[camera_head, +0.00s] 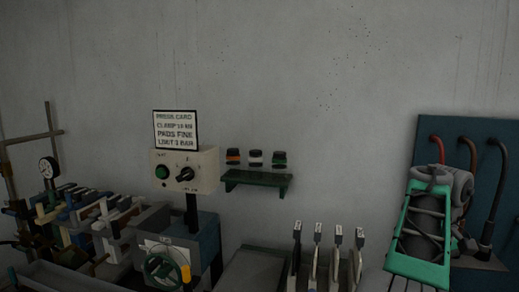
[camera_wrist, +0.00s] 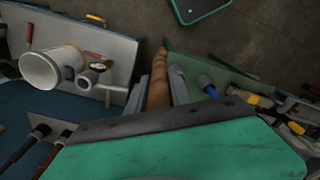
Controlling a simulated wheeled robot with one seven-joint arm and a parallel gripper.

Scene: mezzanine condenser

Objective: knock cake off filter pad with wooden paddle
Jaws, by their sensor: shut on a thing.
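My gripper (camera_wrist: 160,74) shows in the wrist view, with its two grey fingers on either side of a brown wooden shaft. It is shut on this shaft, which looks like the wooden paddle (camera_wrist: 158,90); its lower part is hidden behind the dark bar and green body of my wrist. The filter press (camera_head: 95,222) stands at the left in the head view, with a row of light, blue and brown plates. I cannot make out the cake or single out its filter pad in either view. My arm is at the right of the head view, apart from the press.
A control box (camera_head: 184,170) with a green button and black knob stands beside the press, below a press card (camera_head: 176,130). A green shelf (camera_head: 256,180) is on the wall. Several upright levers (camera_head: 317,258) stand before my arm. A white cup (camera_wrist: 52,68) shows in the wrist view.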

